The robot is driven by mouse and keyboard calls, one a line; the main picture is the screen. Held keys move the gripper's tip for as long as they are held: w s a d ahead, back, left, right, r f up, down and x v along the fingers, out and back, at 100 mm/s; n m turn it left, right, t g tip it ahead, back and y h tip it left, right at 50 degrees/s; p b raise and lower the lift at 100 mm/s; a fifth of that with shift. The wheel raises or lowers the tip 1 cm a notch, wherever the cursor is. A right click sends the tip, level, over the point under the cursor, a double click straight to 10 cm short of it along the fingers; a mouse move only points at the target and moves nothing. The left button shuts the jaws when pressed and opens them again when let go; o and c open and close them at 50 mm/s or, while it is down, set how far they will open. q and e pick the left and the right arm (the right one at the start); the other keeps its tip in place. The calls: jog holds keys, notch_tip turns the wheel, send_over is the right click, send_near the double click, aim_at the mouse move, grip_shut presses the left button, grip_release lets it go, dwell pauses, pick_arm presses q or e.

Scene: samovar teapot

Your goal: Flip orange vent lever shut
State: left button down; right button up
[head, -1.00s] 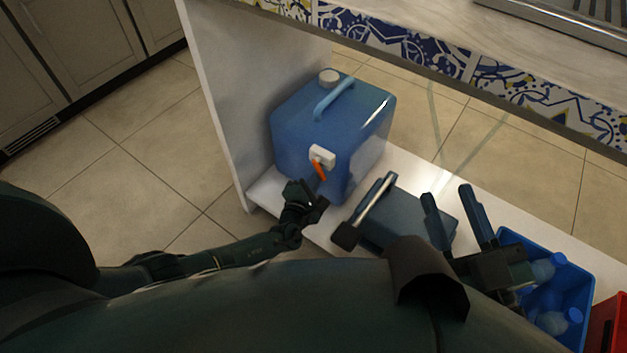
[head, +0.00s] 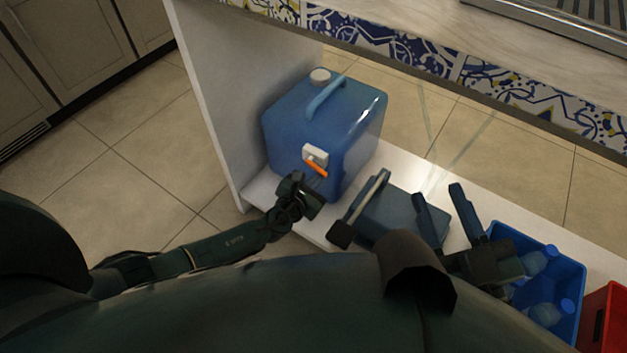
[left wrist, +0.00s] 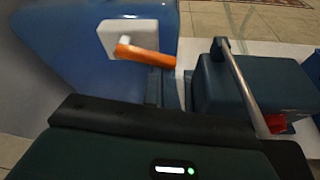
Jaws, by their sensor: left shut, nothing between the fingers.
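The blue water canister (head: 300,135) stands upright on the low white shelf, with a white valve block on its front. The orange vent lever (head: 317,169) slants down to the right from that block. In the left wrist view the lever (left wrist: 145,55) points right, tilted slightly down. My left gripper (head: 318,190) is shut and empty, just below the lever; its fingertips (left wrist: 163,88) show close under the lever. I cannot tell whether they touch it. My right gripper (head: 448,207) has its fingers apart, to the right, with nothing between them.
A dark blue toolbox-like case (head: 388,213) with a metal-barred handle is right of the canister. A blue crate (head: 567,285) with plastic bottles and a red crate (head: 606,318) stand farther right. The white side panel (head: 215,100) borders the canister's left. The counter overhangs behind.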

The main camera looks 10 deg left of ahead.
pick_arm(q)
jog(key=shift+d+r+n+h, duration=0.1)
jog(key=shift+r+n+h, duration=0.2)
jog(key=shift+n, duration=0.2)
pick_arm(e)
jog(key=shift+r, duration=0.35)
pick_arm(q)
jog(key=shift+f, duration=0.1)
pick_arm(e)
jog(key=shift+f, duration=0.1)
pick_arm(q)
jog(key=shift+w+a+f+b, duration=0.1)
jog(key=shift+a+b, duration=0.15)
jog(key=shift+a, duration=0.15)
jog(key=shift+w+a+f+b, duration=0.1)
jog(key=shift+a+b, duration=0.15)
jog(key=shift+a, duration=0.1)
pick_arm(e)
jog(key=shift+f, duration=0.5)
